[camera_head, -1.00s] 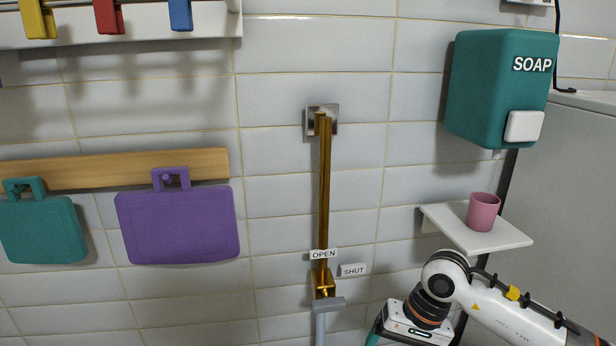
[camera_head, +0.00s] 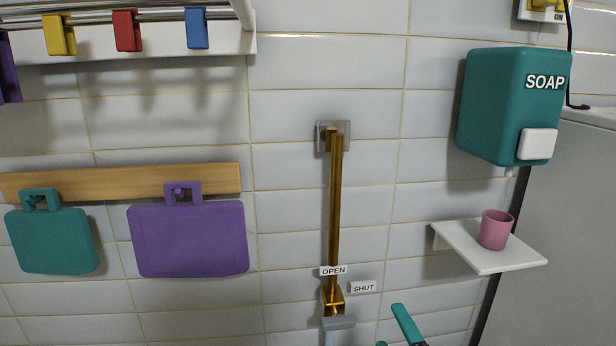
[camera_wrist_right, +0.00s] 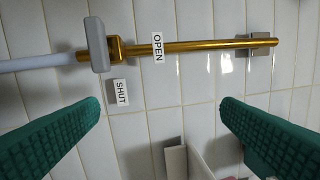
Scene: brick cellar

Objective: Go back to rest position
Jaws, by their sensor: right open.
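My right gripper (camera_head: 396,326) shows at the bottom of the head view, with only its teal fingers in the picture. In the right wrist view its two teal fingers (camera_wrist_right: 160,108) are wide apart with nothing between them. A brass pipe (camera_head: 335,205) runs down the tiled wall beside the gripper, and it also shows in the right wrist view (camera_wrist_right: 200,45). A grey handle (camera_head: 338,323) sits at its lower end, near the OPEN label (camera_head: 333,270) and the SHUT label (camera_head: 363,287). The gripper is apart from the handle. My left gripper is not in view.
A pink cup (camera_head: 495,230) stands on a white shelf (camera_head: 480,258) below a teal soap dispenser (camera_head: 505,105). Teal (camera_head: 52,242) and purple (camera_head: 190,240) boards hang from a wooden rail (camera_head: 110,181). Coloured clips hang from a rack above.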

